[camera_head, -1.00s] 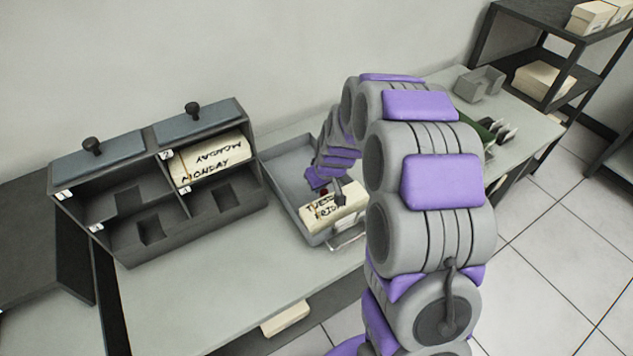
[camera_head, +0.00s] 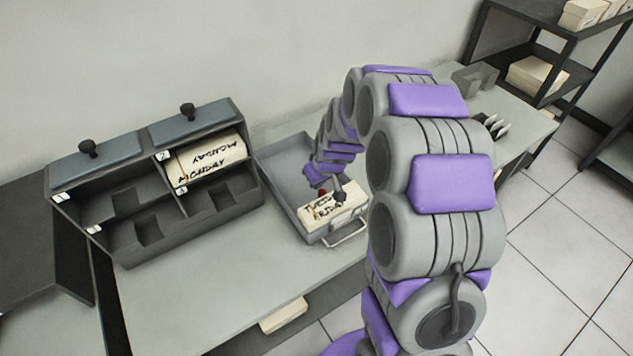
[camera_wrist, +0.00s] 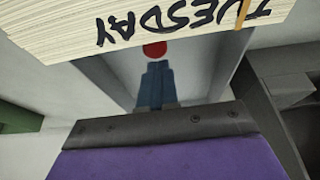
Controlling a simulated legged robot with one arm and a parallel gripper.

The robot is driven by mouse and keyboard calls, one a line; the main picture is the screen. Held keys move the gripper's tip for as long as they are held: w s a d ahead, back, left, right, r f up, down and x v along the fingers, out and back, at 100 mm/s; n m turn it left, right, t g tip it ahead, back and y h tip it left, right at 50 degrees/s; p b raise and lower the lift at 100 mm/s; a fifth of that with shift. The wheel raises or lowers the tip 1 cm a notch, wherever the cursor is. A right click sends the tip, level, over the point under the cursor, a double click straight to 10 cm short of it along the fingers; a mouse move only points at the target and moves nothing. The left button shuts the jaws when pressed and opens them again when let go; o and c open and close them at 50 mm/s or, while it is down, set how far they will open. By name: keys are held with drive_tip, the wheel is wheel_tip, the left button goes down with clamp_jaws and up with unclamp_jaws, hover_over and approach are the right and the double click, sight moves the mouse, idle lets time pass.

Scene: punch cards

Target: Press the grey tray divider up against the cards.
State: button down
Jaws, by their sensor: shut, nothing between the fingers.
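A pale block of cards (camera_head: 345,205), marked TUESDAY and FRIDAY, lies in the front part of the grey open tray (camera_head: 270,152). My gripper (camera_wrist: 153,82) is shut and empty, inside the tray on the far side of the cards. In the wrist view its blue-grey fingers point at a red round spot (camera_wrist: 154,49) right at the edge of the cards (camera_wrist: 60,25). I cannot tell whether the fingers touch it. The grey divider cannot be made out clearly; the gripper and cards hide that part of the tray.
A wire handle (camera_head: 345,236) sticks out at the tray front. The bench (camera_head: 215,285) in front is clear. A shelf (camera_head: 515,45) stands at right.

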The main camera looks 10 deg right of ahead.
sight(322, 192)
drive_tip(key=shift+p+v, duration=0.95)
drive_tip(key=shift+v, duration=2.4)
drive_tip(key=s+a+r+m+g, duration=0.1)
drive_tip(key=s+r, duration=0.4)
drive_tip(key=s, duration=1.3)
drive_tip(key=s+a+r+m+g+h, duration=0.1)
drive_tip(key=s+r+g, duration=0.3)
drive_tip(key=s, duration=1.4)
wheel_tip(322, 192, up, 2)
drive_tip(key=shift+s+m+g, duration=0.2)
drive_tip(key=shift+m+g, duration=0.1)
drive_tip(key=shift+m, duration=0.5)
